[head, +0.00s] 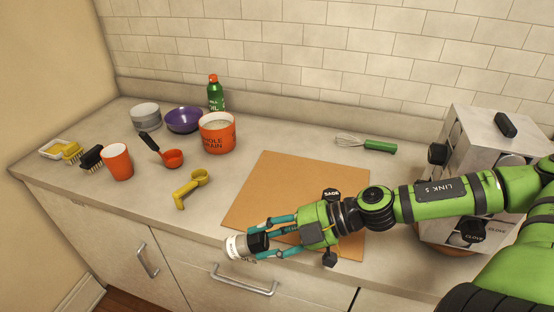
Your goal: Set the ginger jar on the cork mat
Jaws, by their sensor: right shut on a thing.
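The cork mat (270,172) is a flat tan-brown sheet in the middle of the counter, partly hidden by my right arm. My right gripper (262,240) is shut on a small jar (238,247) with a whitish end and a dark band. The jar lies on its side in the grip, left of the mat's near part and by the counter's front edge. Its label is too small and covered to read, so I cannot tell whether it is ginger. Whether it touches the counter is unclear. My left gripper is not in view.
A steel spice rack (490,125) with a clove jar (473,232) stands at the right. A whisk (366,144) lies behind the mat. An orange tub (217,133), yellow scoop (191,188), orange cup (117,162), and purple bowl (184,120) stand left. The mat's far left is bare.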

